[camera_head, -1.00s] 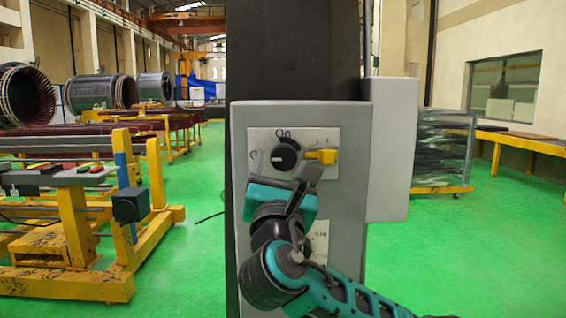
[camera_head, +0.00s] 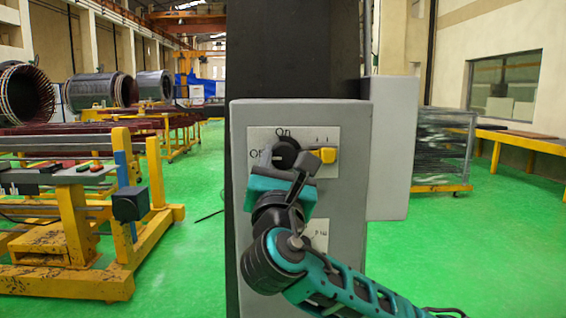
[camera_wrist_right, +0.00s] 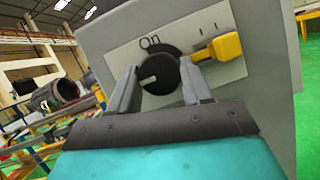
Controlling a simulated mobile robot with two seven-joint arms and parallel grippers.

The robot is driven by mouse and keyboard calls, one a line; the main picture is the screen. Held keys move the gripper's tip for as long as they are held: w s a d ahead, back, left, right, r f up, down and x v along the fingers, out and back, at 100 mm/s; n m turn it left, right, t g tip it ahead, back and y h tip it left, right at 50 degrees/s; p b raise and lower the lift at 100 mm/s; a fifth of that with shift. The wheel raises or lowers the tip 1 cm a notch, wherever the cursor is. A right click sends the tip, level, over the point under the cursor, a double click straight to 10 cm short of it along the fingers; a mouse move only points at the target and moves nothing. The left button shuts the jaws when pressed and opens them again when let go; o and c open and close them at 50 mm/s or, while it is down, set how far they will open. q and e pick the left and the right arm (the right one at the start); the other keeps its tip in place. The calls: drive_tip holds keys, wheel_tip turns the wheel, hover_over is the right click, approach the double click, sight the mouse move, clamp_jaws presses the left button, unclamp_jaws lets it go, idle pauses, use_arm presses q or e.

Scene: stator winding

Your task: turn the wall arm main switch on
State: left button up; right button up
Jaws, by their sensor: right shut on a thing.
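The main switch is a round black knob (camera_head: 286,151) on a white plate of the grey switch box (camera_head: 345,205). "On" is printed above the knob and "Off" to its left, partly covered. My right gripper (camera_head: 287,161) reaches up from below and is shut on the knob, one finger on each side. In the right wrist view the knob (camera_wrist_right: 160,77) sits between the fingers, its white mark pointing left and slightly down, on the Off side. A yellow lever (camera_head: 325,155) is right of the knob, close to the right finger. My left gripper is not in view.
The box stands against a dark column (camera_head: 292,50). A second grey box (camera_head: 393,150) adjoins on the right. A yellow-framed workbench (camera_head: 75,215) stands left and a yellow table (camera_head: 515,138) is at the far right. Green floor (camera_head: 480,250) lies clear on the right.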

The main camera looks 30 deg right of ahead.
drive_tip(key=shift+c, duration=0.6)
